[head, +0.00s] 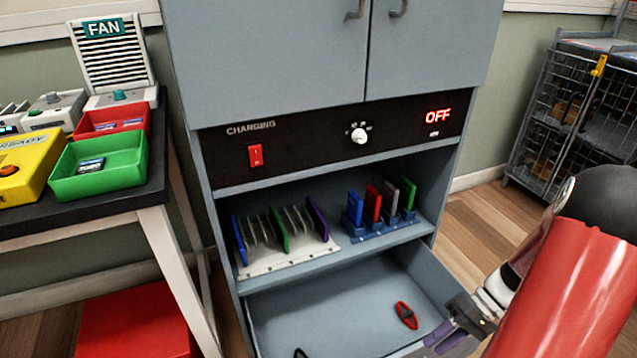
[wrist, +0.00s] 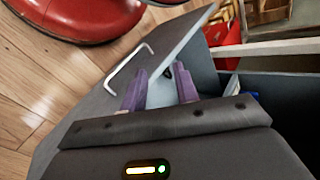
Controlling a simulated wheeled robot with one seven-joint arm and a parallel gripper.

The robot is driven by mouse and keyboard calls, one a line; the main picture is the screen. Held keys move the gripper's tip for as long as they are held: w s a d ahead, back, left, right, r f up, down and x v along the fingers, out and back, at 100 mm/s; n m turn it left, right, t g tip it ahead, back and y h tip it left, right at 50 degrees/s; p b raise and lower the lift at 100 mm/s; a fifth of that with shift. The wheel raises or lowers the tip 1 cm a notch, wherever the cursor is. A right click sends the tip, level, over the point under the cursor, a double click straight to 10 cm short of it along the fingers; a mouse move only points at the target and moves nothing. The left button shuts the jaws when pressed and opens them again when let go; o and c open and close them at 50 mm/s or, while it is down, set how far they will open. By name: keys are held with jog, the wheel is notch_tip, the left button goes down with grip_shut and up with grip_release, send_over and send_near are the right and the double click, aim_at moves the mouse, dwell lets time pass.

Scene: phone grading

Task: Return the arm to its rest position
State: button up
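My gripper (head: 447,338) is at the lower right of the head view, over the front right corner of the open drawer (head: 345,318) of the grey cabinet. In the wrist view my gripper (wrist: 158,90) has its two purple fingers apart, with nothing between them. The drawer front with its light handle (wrist: 128,68) lies just beyond and below the fingers. My red arm covers the lower right of the head view.
The drawer holds a red object (head: 406,315). Racks with phones (head: 280,232) stand on the shelf above. The charging panel (head: 300,140) reads OFF. At left is a table with a green tray (head: 110,170) and a red tray (head: 92,117). A wire cage (head: 580,110) stands at right.

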jog(key=s+a+r+t+h, duration=0.2)
jog(key=a+r+t+h, duration=0.2)
jog(key=r, duration=0.7)
jog(key=s+a+r+t+h, duration=0.2)
jog(key=a+r+t+h, duration=0.2)
jog(key=a+r, duration=0.5)
notch_tip(320, 180, up, 2)
jog(key=shift+s+r+h, duration=0.2)
jog(key=shift+h, duration=0.4)
